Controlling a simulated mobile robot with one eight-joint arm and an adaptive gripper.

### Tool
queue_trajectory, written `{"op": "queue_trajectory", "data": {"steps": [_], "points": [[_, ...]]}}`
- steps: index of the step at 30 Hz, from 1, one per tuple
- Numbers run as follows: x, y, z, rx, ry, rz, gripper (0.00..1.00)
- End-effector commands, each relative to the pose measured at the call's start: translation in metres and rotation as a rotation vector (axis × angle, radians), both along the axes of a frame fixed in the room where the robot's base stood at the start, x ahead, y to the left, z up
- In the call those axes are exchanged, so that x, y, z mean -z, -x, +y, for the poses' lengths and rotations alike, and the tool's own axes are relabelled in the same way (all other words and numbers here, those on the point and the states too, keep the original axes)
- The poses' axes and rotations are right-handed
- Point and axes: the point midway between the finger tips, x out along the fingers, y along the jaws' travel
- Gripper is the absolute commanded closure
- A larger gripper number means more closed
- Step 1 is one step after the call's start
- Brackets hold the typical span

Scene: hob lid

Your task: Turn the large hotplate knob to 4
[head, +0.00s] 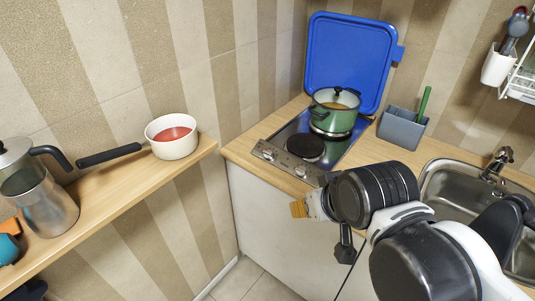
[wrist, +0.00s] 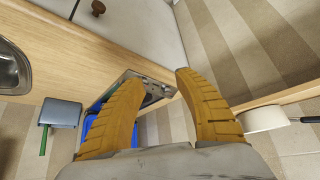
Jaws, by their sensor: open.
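The hob (head: 322,148) is set in the worktop, with a steel front panel carrying small knobs, one at the left end (head: 268,153) and one at the right (head: 300,170). Their pointers and numbers are too small to read. The dark front hotplate (head: 305,147) is bare. A green pot (head: 334,115) with a lid stands on the rear hotplate. My gripper (head: 299,208) is in front of the worktop, to the near right of the panel and apart from it. In the wrist view its yellow fingers (wrist: 158,80) are spread and empty, with the hob panel (wrist: 152,86) seen between them.
A blue lid (head: 347,60) stands raised behind the hob. A grey container (head: 402,128) with a green-handled tool and the sink (head: 440,190) are to the right. A white saucepan (head: 172,145) sits on the left shelf (head: 110,195). White cabinet fronts (head: 275,220) lie below the worktop.

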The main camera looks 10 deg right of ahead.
Motion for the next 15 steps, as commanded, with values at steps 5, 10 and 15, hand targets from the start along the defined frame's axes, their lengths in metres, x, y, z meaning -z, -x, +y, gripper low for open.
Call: {"op": "queue_trajectory", "data": {"steps": [5,10,15], "points": [[-0.009,-0.016,0.0,-0.029,0.034,0.02,0.46],[-0.029,-0.068,-0.001,-0.113,0.146,0.086,0.46],[-0.033,-0.137,0.001,-0.21,0.282,0.169,0.46]]}}
